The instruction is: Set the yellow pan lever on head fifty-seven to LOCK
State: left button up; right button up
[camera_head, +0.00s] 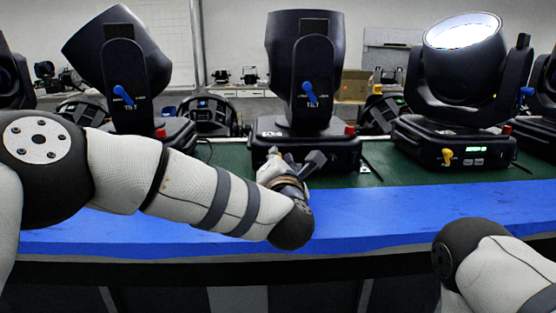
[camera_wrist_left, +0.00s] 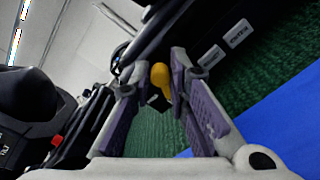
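The middle moving head (camera_head: 303,68) stands upright on its black base (camera_head: 335,152), on a green mat. No number can be read, so I cannot tell from a label which head is fifty-seven. My left gripper (camera_head: 294,158) is in front of this base and hides part of its front. In the left wrist view, a yellow lever (camera_wrist_left: 161,79) shows between the tips of the open gripper (camera_wrist_left: 154,78), with a visible gap to the right finger. Contact with the left finger cannot be told. Its lock marking is not readable. My right gripper is out of view.
Another head (camera_head: 117,65) stands left, and one with a bright lens (camera_head: 462,70) stands right with its own yellow lever (camera_head: 447,156). Blue tilt levers (camera_head: 310,92) sit on the yokes. White labels (camera_wrist_left: 238,33) show beside the yellow lever.

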pick_arm(q)
jog(key=shift+o, duration=1.1)
jog(key=shift+d, duration=0.1)
jog(key=s, duration=1.2)
